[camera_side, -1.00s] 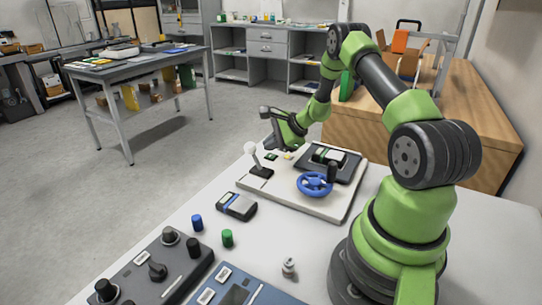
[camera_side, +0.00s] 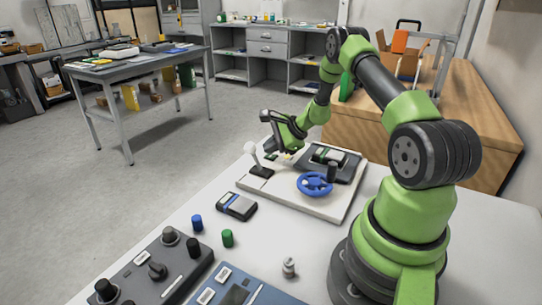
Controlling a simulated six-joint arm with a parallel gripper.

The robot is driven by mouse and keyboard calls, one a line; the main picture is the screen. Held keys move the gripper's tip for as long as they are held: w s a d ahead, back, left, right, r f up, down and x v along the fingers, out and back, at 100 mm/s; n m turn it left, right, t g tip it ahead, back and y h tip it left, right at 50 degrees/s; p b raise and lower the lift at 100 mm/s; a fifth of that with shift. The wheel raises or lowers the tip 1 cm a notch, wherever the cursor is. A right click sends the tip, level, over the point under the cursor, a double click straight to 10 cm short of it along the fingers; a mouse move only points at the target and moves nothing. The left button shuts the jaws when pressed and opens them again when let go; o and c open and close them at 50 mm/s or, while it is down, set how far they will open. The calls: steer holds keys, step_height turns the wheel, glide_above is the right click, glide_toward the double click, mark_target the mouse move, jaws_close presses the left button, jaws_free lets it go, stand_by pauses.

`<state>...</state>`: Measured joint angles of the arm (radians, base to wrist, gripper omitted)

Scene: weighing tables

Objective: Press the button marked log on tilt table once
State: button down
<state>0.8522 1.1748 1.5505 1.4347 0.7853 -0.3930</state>
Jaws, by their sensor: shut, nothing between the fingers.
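The tilt table (camera_side: 325,211) is a pale board on the white work table, with a blue handwheel (camera_side: 315,184), a white-knobbed lever (camera_side: 251,150) and a dark raised platform (camera_side: 350,171). A small green button (camera_side: 270,156) and a small yellowish button (camera_side: 287,156) sit near its far left edge. Their markings are too small to read, so I cannot tell which one says log. My gripper (camera_side: 288,151) is shut and empty, pointing down over the yellowish button and partly hiding it. I cannot tell whether the fingertips touch it.
A dark block with a green-and-white face (camera_side: 328,155) lies on the platform, beside a black knob (camera_side: 332,172).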

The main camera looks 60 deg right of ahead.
mark_target(271, 156)
steer(key=shift+f, duration=0.35)
stand_by(0.4)
steer(key=shift+r, duration=0.8)
steer(key=shift+r, duration=2.5)
